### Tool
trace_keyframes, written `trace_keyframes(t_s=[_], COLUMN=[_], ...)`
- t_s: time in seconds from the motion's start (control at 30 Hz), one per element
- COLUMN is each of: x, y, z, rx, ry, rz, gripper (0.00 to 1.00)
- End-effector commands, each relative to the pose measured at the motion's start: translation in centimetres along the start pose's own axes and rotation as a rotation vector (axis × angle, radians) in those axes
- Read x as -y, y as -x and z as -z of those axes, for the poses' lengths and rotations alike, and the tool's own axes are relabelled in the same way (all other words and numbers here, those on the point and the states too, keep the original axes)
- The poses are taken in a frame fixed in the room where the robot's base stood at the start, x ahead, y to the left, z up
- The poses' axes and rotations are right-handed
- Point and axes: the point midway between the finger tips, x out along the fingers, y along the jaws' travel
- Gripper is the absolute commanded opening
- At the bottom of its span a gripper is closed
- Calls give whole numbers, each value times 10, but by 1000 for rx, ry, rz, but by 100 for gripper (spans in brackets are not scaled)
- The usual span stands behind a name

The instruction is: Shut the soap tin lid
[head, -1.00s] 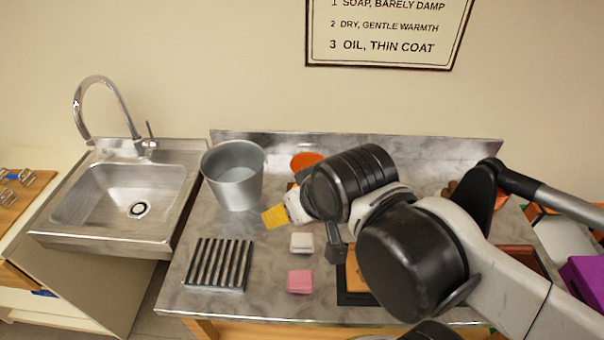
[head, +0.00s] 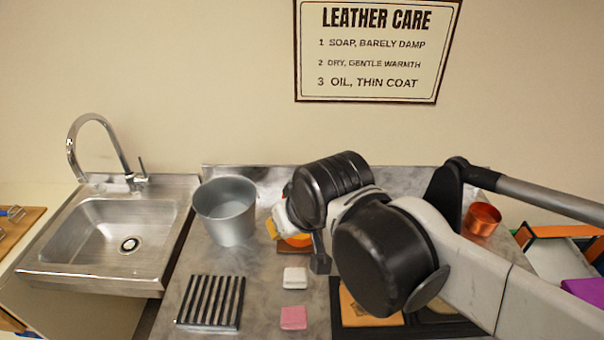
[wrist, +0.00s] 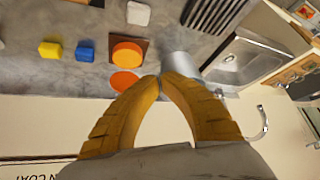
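The soap tin appears to be the round orange thing (wrist: 127,53) on a brown square base in the wrist view. A second orange disc (wrist: 124,83), which looks like its raised lid, is beside it toward the wall. In the head view the orange tin (head: 298,241) is partly hidden behind my arm. My gripper (wrist: 160,77) has its yellow fingertips together with nothing visible between them. The tips appear close beside the orange disc in the picture; I cannot tell if they touch. In the head view only a bit of yellow finger (head: 272,229) shows.
A grey bucket (head: 226,212) stands left of the gripper, beside the sink (head: 110,240). A ribbed rack (head: 211,302), white block (head: 295,278) and pink block (head: 293,318) lie in front. Yellow (wrist: 50,50) and blue (wrist: 85,50) blocks sit near the tin. A copper cup (head: 482,219) is at right.

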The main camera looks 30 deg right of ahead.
Motion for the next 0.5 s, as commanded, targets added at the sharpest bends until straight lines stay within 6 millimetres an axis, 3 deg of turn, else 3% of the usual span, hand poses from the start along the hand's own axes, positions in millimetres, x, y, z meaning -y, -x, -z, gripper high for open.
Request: trace_keyframes(t_s=[0.03,0.23,0.5], x=[-6,-41,-104], y=[8,-1,-54], z=[25,106,187], rx=[15,102,216], ry=[-25,-144,-311], rz=[-12,-70,-148], gripper=[0,0,0])
